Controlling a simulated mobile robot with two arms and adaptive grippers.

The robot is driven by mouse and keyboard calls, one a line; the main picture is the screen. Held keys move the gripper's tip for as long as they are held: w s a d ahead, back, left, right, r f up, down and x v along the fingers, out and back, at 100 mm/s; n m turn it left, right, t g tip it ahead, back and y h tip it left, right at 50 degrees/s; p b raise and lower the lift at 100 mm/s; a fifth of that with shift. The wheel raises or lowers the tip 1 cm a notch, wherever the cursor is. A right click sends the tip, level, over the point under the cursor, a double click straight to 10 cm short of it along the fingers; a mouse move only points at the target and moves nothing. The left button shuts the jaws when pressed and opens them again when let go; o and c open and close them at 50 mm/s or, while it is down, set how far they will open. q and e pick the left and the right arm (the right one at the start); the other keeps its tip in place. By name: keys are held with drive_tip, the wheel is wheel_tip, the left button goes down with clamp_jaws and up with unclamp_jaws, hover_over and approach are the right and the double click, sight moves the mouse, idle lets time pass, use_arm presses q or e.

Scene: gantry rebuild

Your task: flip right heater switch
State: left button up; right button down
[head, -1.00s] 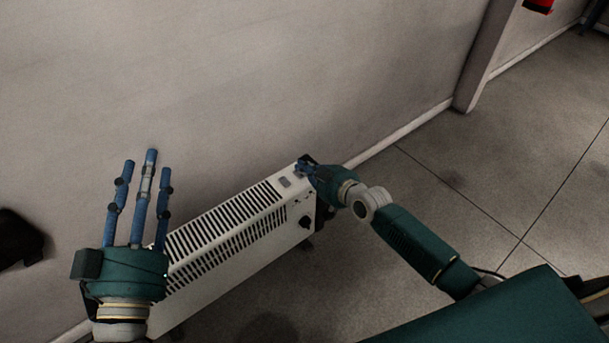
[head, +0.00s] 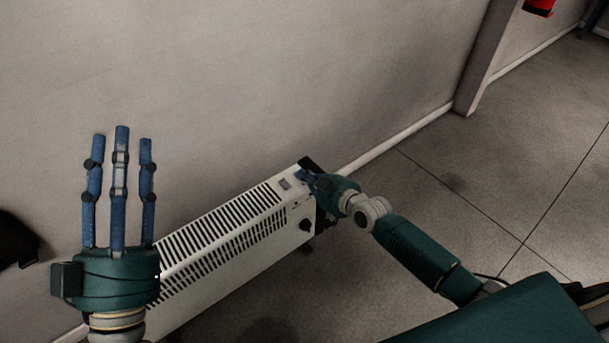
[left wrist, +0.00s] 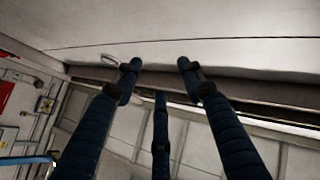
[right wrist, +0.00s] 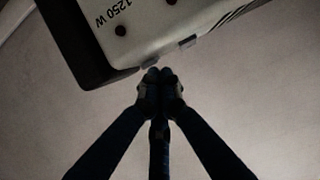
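The white heater (head: 262,197) stands along the wall, with slotted vents on its top and side. One small grey switch (head: 286,183) shows on its top near the right end. In the right wrist view two switches show at the heater's edge, one (right wrist: 187,42) clear and one (right wrist: 149,64) right at my fingertips. My right gripper (head: 304,177) has its fingertips together, at or very near that second switch; contact cannot be told. The right gripper partly hides this area in the head view. My left gripper (head: 121,140) is open and empty, fingers pointing up, left of the heater.
The wall (head: 230,80) is close behind the heater. Open tiled floor (head: 450,190) lies to the right.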

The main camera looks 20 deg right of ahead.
drive_tip(key=shift+d+f, duration=0.1)
drive_tip(key=shift+f, duration=0.1)
use_arm(q)
drive_tip(key=shift+s+r, duration=0.25)
drive_tip(key=shift+r, duration=0.05)
use_arm(e)
drive_tip(key=shift+r+p, duration=0.45)
use_arm(q)
drive_tip(key=w+f+g+y, duration=0.1)
drive_tip(key=w+f+g, duration=0.2)
drive_tip(key=f, duration=0.4)
drive_tip(key=shift+w+f+g+p, duration=0.25)
drive_tip(key=shift+f+g+p, duration=0.1)
drive_tip(key=shift+f+g, duration=0.05)
use_arm(e)
drive_tip(key=shift+r, duration=0.35)
drive_tip(key=shift+r, duration=0.1)
